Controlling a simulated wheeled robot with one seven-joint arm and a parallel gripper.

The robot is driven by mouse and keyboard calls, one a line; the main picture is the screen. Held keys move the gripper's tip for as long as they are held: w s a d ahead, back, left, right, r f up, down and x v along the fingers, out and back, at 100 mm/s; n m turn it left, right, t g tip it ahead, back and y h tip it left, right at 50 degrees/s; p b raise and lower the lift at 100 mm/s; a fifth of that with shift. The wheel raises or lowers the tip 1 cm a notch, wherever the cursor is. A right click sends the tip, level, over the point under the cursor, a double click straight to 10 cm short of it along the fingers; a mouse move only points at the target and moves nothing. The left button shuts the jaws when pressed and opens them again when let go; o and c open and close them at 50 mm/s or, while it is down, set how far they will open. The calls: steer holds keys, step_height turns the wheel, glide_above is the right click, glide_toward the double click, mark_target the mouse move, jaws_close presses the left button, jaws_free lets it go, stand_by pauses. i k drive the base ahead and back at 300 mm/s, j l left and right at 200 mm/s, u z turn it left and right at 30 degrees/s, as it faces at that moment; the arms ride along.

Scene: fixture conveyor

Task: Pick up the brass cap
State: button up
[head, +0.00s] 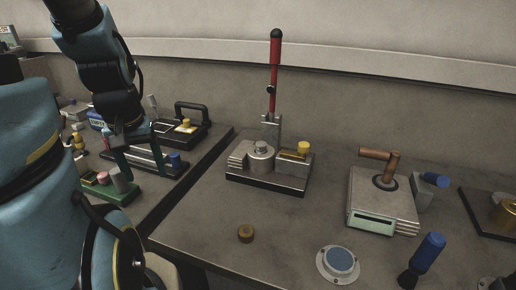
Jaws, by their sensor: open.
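Nothing shows held between the fingers, though part of the hand is dark and hard to make out.
A fixture with a red lever (274,70) stands behind the cap. A round plate with a blue-grey centre (341,262) lies to its right. A metal block with a copper handle (380,203) stands farther right. Bare bench surrounds the cap.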

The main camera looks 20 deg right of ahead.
mark_target(246, 232)
steer(key=i+j, duration=0.1)
steer(key=j, duration=0.4)
steer(key=i+j+z, duration=0.15)
steer(key=j, duration=0.85)
steer(key=i+j+z, duration=0.1)
steer(key=j, duration=0.4)
steer(key=z, duration=1.35)
steer(key=j, duration=0.1)
